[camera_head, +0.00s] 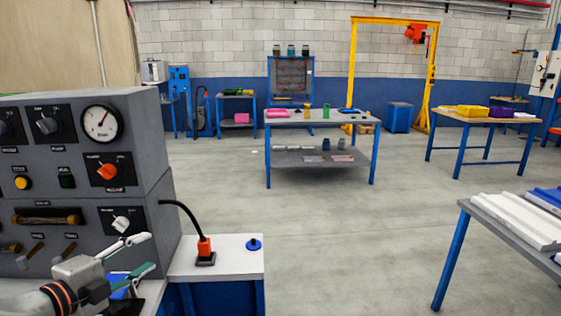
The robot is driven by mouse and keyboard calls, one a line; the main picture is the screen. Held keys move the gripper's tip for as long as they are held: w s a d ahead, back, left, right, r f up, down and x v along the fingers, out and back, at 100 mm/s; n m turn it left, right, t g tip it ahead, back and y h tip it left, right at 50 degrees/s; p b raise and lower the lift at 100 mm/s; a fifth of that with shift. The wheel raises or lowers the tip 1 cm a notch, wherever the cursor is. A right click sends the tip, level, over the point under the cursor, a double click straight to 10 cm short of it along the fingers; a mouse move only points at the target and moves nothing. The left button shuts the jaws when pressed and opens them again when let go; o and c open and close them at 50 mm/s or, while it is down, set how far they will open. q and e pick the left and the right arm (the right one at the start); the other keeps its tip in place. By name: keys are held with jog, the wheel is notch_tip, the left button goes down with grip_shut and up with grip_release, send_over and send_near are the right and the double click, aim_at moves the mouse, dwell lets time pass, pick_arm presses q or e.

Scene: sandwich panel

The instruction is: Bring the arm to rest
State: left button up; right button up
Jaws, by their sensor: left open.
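My left gripper (140,254) is at the lower left, in front of the grey control panel (152,140). Its two fingers point right and are apart, with nothing seen between them. It is near a white-pointer knob (121,225) on the panel's lower right; whether it touches the panel cannot be told. A red-handled plug with a black cable (204,248) stands on the white bench top (230,262) to the right of the gripper. My right gripper does not show.
A blue round piece (254,244) sits on the bench's right end. Open grey floor (330,230) lies beyond. A workbench (320,118) stands mid-room, and a table with white panels (515,220) is at the right. A yellow gantry (352,70) stands at the back.

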pick_arm(q)
jog(key=s+d+f+n+g, duration=0.1)
jog(key=s+d+f+n, duration=0.15)
jog(key=f, duration=0.35)
jog(key=s+d+f+n, duration=0.1)
jog(key=d+f+n, duration=0.1)
jog(key=d+f, duration=0.3)
jog(key=s+d+f+n+g, duration=0.1)
jog(key=s+f+n, duration=0.3)
jog(key=s+f, duration=0.3)
jog(key=s+d+f+n+g+y, duration=0.1)
jog(key=s+d+f+n, duration=0.1)
jog(key=s+f, duration=0.5)
jog(key=s+d+f+n+g+y+p, duration=0.1)
jog(key=s+f+n, duration=0.4)
jog(key=f, duration=0.7)
jog(key=shift+s+d+f+n, duration=0.35)
jog(key=shift+s+d, duration=0.4)
jog(key=shift+s, duration=0.15)
jog(key=c, duration=0.4)
jog(key=shift+s+a, duration=0.1)
jog(key=shift+c, duration=0.2)
